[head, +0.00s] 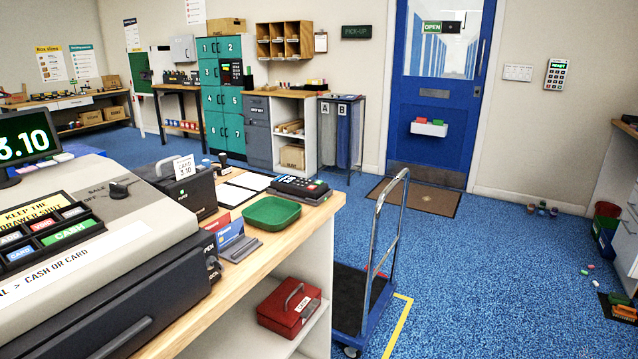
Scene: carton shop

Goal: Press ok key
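No key marked OK can be read in the head view. A wall keypad (555,75) with a lit green display and small keys is mounted right of the blue door. A dark terminal (299,188) with a red key and a green key lies on the counter. A dark keypad panel (232,72) is set in the teal lockers. The cash register (70,230) at the left has large labelled keys, among them a green CASH key (68,234). Neither of my grippers is in view.
The wooden counter (262,262) fills the lower left and carries a green tray (271,213). A push cart (362,295) stands beside it. The blue door (437,110) is shut, with a mat (413,195) before it. The blue floor right of the cart is mostly clear.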

